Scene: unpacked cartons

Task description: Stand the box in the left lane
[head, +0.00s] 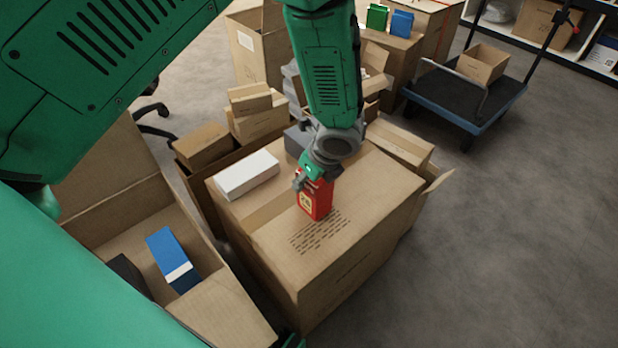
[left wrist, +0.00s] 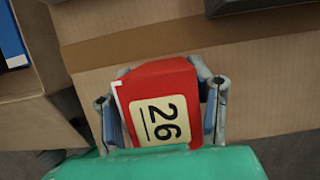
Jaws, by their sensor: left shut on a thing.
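The red box (head: 316,199), with a pale label, is upright over the top of the large carton (head: 345,253). My left gripper (head: 312,177) is shut on its upper part. In the left wrist view my left gripper's fingers (left wrist: 161,112) stand on both sides of the red box (left wrist: 165,72), whose label reads 26. I cannot tell whether the box's base touches the carton. A white box (head: 246,175) lies to the left on the same carton, and a dark grey box (head: 297,141) is behind. No marked lanes are clear to me. My right gripper is not seen.
An open carton (head: 222,308) at lower left holds a blue box (head: 172,258). Small cartons (head: 258,118) are stacked behind. Green (head: 377,17) and blue (head: 401,24) boxes stand on a far carton. A cart (head: 466,92) is at right. The carton's front top is bare.

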